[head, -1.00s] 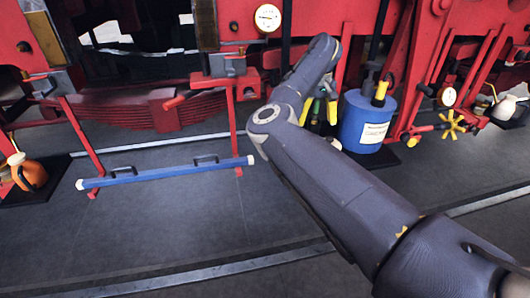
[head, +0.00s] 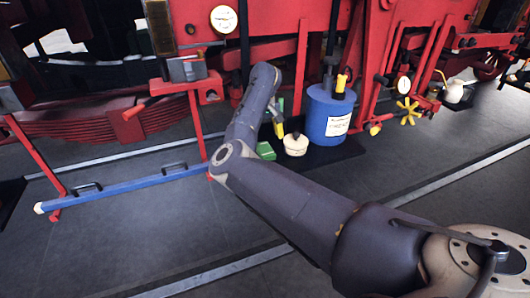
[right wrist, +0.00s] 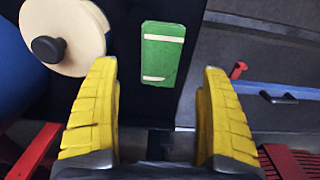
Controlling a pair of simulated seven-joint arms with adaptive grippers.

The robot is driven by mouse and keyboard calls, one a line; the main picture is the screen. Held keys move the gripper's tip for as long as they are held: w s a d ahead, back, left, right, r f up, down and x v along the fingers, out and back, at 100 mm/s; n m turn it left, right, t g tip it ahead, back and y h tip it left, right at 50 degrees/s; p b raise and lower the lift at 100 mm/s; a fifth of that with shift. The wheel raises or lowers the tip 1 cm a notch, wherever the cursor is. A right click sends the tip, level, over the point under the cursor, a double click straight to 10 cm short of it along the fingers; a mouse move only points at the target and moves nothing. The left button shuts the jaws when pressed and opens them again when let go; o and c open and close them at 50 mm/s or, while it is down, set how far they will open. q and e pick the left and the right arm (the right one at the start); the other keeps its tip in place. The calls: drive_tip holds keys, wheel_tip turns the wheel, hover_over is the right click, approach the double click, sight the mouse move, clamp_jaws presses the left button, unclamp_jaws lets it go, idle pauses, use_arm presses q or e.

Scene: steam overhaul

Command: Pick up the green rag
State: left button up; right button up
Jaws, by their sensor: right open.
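The green rag (head: 265,151) lies folded flat on a dark mat, left of a cream round container in the head view. In the right wrist view the rag (right wrist: 161,60) is a green rectangle with pale stripes near both ends. It shows beyond and between the tips of my right gripper (right wrist: 158,68). The two yellow ridged fingers are wide apart with nothing between them. In the head view my right gripper (head: 279,122) is partly hidden by my forearm, above the mat. My left gripper is not in view.
The cream container (head: 296,145) with a dark knob and a blue drum (head: 330,115) stand close by on the mat (head: 335,158). A blue bar (head: 125,188) with handles lies left. Red machinery (head: 285,25) rises behind. The grey floor in front is clear.

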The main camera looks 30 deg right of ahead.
sight(265, 149)
drive_tip(key=shift+f, duration=3.05)
drive_tip(key=c, duration=1.3)
